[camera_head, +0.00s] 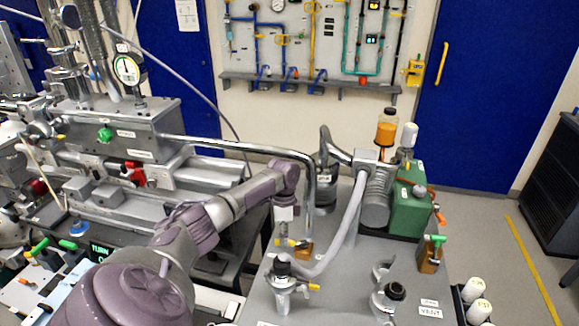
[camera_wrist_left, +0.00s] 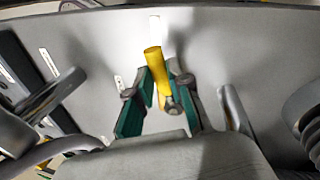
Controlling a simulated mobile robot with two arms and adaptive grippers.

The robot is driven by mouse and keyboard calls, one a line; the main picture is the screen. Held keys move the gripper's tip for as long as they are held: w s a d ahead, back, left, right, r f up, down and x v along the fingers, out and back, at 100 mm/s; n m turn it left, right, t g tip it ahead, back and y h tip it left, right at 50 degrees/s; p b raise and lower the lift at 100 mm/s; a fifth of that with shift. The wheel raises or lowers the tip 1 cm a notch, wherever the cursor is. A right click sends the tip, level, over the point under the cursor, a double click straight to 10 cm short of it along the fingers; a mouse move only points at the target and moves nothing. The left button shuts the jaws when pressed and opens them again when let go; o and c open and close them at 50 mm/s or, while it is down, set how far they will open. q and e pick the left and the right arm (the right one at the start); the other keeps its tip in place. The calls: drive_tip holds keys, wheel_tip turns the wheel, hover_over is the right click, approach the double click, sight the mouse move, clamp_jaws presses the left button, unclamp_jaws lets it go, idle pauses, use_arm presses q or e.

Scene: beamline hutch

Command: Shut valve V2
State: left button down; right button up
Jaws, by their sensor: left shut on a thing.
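My left gripper (camera_head: 287,236) reaches down from above onto a small valve on the grey cart top. In the left wrist view its teal-padded fingers (camera_wrist_left: 158,98) are shut on a yellow lever handle (camera_wrist_left: 154,62), whose end stands out beyond the pads. In the head view the yellow handle (camera_head: 301,244) shows beside a brass valve body (camera_head: 304,252), partly hidden by the gripper and a hose. I cannot read a V2 label on it. My right gripper is not in view.
A steel pipe (camera_head: 240,147) and a grey hose (camera_head: 348,222) run close to my left gripper. A fitting with another yellow handle (camera_head: 314,287) stands in front. A green pump (camera_head: 408,205) and a green-handled brass valve (camera_head: 430,258) stand to the right.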

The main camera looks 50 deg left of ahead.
use_arm(q)
drive_tip(key=shift+w+r, duration=0.1)
drive_tip(key=c, duration=1.1)
unclamp_jaws()
wheel_tip(320, 180, up, 10)
drive_tip(key=shift+f, duration=0.1)
